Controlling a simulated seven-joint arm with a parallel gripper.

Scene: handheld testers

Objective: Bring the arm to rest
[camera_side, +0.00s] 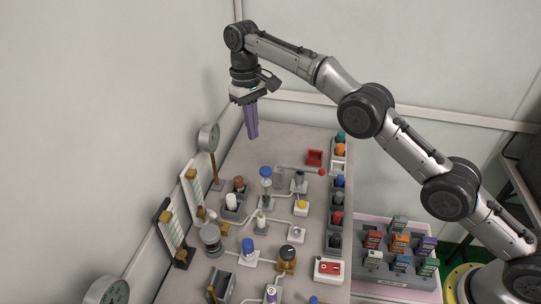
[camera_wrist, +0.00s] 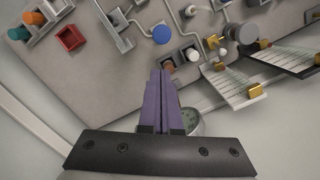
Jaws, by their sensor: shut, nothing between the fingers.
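My gripper (camera_side: 251,134) hangs from my raised arm above the far end of the grey work table (camera_side: 275,140), fingers pointing down. Its two purple fingers are closed together with nothing between them. The wrist view shows the shut fingers (camera_wrist: 163,75) in the middle, over the table and clear of the parts on it.
The table holds knobs, a blue cap (camera_side: 265,171), a red open box (camera_side: 314,158), gauges (camera_side: 208,138) and tilted cards on stands (camera_side: 170,228). A rack of handheld testers (camera_side: 398,243) stands at the right. Walls are close at the left and back.

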